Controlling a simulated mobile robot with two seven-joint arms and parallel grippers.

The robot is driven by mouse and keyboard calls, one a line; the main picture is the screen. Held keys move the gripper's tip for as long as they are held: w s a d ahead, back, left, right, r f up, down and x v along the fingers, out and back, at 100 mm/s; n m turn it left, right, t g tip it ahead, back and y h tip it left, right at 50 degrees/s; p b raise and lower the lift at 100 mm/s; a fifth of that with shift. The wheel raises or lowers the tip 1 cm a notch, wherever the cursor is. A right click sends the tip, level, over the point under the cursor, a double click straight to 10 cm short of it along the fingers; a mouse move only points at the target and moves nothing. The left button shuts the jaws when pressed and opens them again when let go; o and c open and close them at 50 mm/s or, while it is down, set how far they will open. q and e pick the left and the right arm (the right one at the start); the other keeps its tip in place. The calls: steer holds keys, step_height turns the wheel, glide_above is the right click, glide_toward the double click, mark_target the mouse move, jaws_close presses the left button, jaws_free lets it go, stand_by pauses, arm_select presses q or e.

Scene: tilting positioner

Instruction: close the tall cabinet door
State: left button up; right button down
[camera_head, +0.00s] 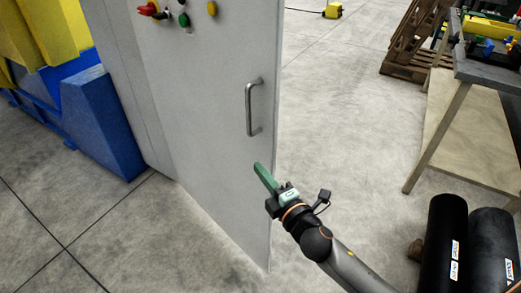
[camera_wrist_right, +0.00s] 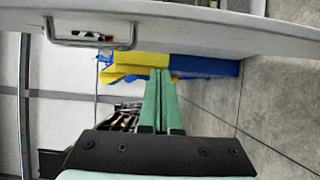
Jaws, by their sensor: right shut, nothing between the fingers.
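The tall cabinet door (camera_head: 215,110) is a light grey panel with a metal bar handle (camera_head: 250,107) near its right edge. My right gripper (camera_head: 262,175) has green fingers. It is shut and empty, in front of the door's lower right part, below the handle. I cannot tell whether the fingertips touch the door. In the right wrist view the door (camera_wrist_right: 220,28) runs across the top with its handle (camera_wrist_right: 92,44) at the upper left, and the shut fingers (camera_wrist_right: 160,75) point toward it. The inside of the cabinet is hidden. My left gripper is not in view.
Red, green and yellow controls (camera_head: 183,19) sit high on the grey panel. A blue and yellow machine (camera_head: 95,115) stands at the left. At the right are a workbench (camera_head: 490,72), a pallet (camera_head: 408,50) and black cylinders (camera_head: 445,240).

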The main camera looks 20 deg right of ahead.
mark_target(261, 150)
steer(key=w, duration=0.2)
steer(key=w+d, duration=0.1)
steer(key=w, duration=0.2)
steer(key=w+d, duration=0.1)
steer(key=w, duration=0.1)
steer(key=shift+w, duration=0.25)
steer(key=shift+w+d, duration=0.1)
steer(key=shift+d, duration=0.25)
